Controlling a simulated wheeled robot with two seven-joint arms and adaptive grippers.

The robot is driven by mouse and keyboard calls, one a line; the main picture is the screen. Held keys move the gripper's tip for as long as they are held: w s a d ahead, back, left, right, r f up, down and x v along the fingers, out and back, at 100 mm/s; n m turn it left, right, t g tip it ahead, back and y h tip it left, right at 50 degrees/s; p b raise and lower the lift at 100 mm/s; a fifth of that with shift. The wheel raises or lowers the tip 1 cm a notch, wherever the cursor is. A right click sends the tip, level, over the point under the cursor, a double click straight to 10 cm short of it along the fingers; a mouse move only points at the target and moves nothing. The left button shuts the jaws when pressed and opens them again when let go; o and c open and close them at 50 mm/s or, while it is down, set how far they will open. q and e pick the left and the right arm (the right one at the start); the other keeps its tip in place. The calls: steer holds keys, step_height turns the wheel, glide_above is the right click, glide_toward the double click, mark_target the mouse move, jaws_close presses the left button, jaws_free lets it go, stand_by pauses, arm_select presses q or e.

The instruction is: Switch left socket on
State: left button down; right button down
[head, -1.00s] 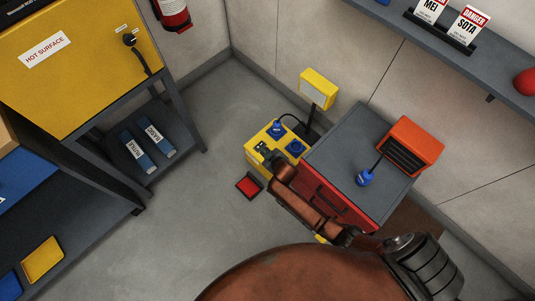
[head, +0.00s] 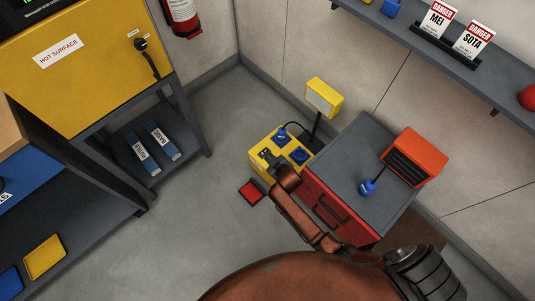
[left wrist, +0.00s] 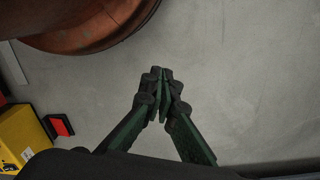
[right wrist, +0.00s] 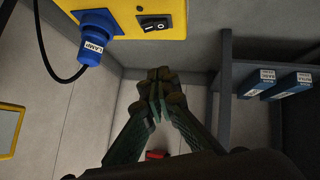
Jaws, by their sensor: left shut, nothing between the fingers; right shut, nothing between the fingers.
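A yellow socket box (head: 256,146) stands on the floor left of the red cabinet, with two blue sockets on top. A blue plug (head: 281,134) with a dark cable sits in the left one; the right blue socket (head: 300,155) shows no plug. In the right wrist view a labelled blue plug (right wrist: 97,28) sits beside a black rocker switch (right wrist: 155,23) on the yellow face. My right gripper (head: 266,156) is shut and empty, close to the box. In its wrist view the fingertips (right wrist: 158,75) appear below the switch; contact is unclear. My left gripper (left wrist: 162,75) is shut and empty above bare floor.
The red cabinet (head: 345,205) with a grey top carries an orange heater (head: 412,157) and another blue plug (head: 367,187). A yellow lamp (head: 323,98) stands behind the box. A red pad (head: 250,192) lies on the floor. Open floor is to the left.

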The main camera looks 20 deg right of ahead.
mark_target(265, 148)
arm_select(q)
steer(key=shift+w+d+r+b, duration=0.15)
steer(key=shift+r+b, duration=0.1)
steer(key=shift+r, duration=0.5)
steer(key=shift+w+d+r+b, duration=0.15)
steer(key=shift+r+b, duration=0.1)
steer(key=shift+r, duration=0.45)
arm_select(e)
steer(key=shift+s+d+f, duration=0.15)
steer(key=shift+d, duration=0.55)
arm_select(q)
steer(key=shift+s, duration=0.1)
